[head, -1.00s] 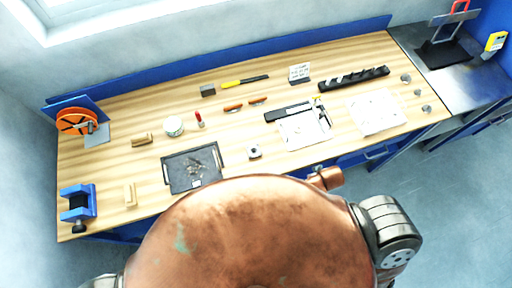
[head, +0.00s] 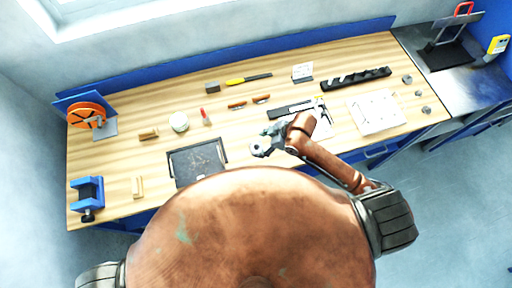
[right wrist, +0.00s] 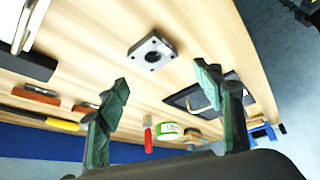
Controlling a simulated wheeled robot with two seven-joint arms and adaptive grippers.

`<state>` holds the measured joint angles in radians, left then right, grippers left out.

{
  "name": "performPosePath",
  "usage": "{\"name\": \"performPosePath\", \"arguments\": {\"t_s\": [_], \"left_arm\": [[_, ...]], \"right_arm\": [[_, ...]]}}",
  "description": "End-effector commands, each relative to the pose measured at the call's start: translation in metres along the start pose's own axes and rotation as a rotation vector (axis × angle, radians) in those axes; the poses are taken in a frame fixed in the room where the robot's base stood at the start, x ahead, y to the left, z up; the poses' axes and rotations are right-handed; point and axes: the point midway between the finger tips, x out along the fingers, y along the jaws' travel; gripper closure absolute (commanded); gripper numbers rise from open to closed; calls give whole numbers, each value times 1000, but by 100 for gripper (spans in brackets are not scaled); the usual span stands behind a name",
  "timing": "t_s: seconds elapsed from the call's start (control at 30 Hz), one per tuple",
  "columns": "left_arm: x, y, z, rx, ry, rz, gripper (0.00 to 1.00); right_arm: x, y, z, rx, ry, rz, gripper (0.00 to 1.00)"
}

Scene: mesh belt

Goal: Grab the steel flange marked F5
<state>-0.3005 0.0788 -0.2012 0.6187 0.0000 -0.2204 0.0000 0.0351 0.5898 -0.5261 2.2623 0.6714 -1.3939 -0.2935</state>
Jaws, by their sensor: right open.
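A square steel flange (right wrist: 152,53) with a round centre hole and corner holes lies flat on the wooden bench in the right wrist view. No F5 mark can be read on it. My right gripper (head: 264,141) is over the front middle of the bench in the head view, where it crowds and partly covers the flange's spot. In the right wrist view the right gripper (right wrist: 162,82) has its two green fingers spread wide with nothing between them. The flange is beyond the fingertips, apart from them. My left gripper is not in view.
A dark tray (head: 198,162) lies left of the gripper. A white sheet (head: 377,111) and a black slotted rack (head: 357,77) are at right. A blue vise (head: 87,194) stands front left.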

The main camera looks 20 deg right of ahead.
Motion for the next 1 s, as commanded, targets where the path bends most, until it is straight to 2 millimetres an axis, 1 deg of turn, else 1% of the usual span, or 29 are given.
{"name": "performPosePath", "arguments": {"t_s": [0.03, 0.1, 0.2, 0.4, 0.47, 0.57, 0.83, 1.0], "left_arm": [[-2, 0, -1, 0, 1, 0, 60], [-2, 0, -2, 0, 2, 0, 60], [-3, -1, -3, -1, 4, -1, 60], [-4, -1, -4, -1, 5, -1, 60], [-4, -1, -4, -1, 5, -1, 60], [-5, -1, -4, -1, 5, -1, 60], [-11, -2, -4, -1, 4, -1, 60], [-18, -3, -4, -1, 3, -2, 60]], "right_arm": [[-2, 6, -9, -100, -20, -34, 39], [-2, 7, -15, -205, -41, -94, 39], [-8, 13, -15, -309, -75, -159, 39], [-20, 24, -7, -395, -120, -229, 39], [-21, 25, -6, -402, -125, -238, 39], [-14, 24, -4, -405, -127, -246, 39], [13, 18, 2, -403, -127, -246, 39], [37, 15, 9, -404, -126, -246, 39]]}}
